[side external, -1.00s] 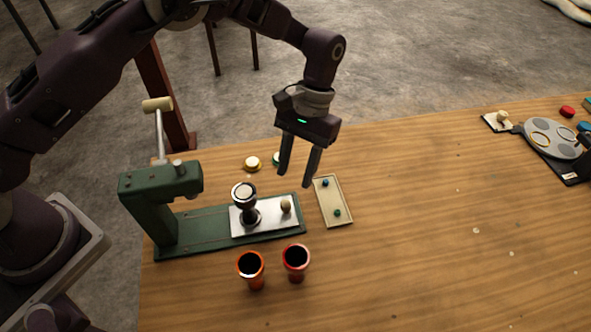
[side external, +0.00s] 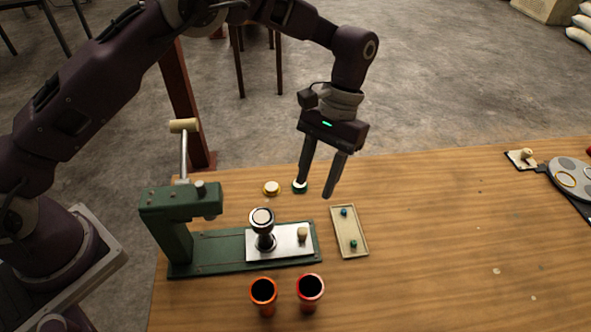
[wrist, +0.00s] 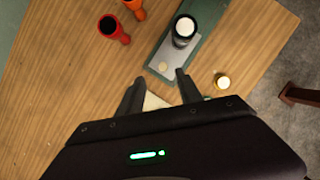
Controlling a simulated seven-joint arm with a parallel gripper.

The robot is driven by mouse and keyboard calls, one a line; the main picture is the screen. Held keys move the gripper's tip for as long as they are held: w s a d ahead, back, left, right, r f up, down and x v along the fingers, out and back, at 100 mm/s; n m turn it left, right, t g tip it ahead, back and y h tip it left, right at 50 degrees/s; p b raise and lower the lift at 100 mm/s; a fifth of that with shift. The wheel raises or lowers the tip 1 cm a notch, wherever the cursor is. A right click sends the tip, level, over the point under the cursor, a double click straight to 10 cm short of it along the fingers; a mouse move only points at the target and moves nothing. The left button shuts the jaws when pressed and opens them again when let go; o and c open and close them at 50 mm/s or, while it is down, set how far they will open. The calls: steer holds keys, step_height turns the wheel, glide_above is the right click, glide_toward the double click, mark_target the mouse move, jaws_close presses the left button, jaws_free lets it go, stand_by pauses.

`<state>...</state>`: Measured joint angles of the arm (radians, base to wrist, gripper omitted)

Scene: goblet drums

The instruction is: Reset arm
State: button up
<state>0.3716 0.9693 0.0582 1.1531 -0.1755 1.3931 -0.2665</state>
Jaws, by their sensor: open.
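My gripper (side external: 318,178) is open and empty, pointing down above the back edge of the wooden table. It also shows in the wrist view (wrist: 158,85). A green press (side external: 172,225) with a cream-knobbed lever stands at the table's left. A silver-topped dark goblet-shaped piece (side external: 263,228) stands upright on the press's metal plate (side external: 285,250), next to a small tan knob (side external: 302,234). An orange goblet drum (side external: 264,295) and a red goblet drum (side external: 310,291) stand upright in front of the press.
A grey disc fixture (side external: 573,178) sits far right. The table's middle right is clear.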

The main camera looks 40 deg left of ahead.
steer(key=s+a+r+t+h, duration=0.1)
steer(key=s+a+r+t, duration=0.3)
steer(key=r, duration=0.5)
steer(key=s+a+r+t, duration=0.1)
steer(key=s+a+r, duration=0.4)
steer(key=r, duration=0.5)
steer(key=s+a+t+y, duration=0.1)
steer(key=s+a+t, duration=0.4)
steer(key=s, duration=0.9)
steer(key=a, duration=0.3)
steer(key=shift+s+a, duration=0.15)
steer(key=shift+s, duration=0.15)
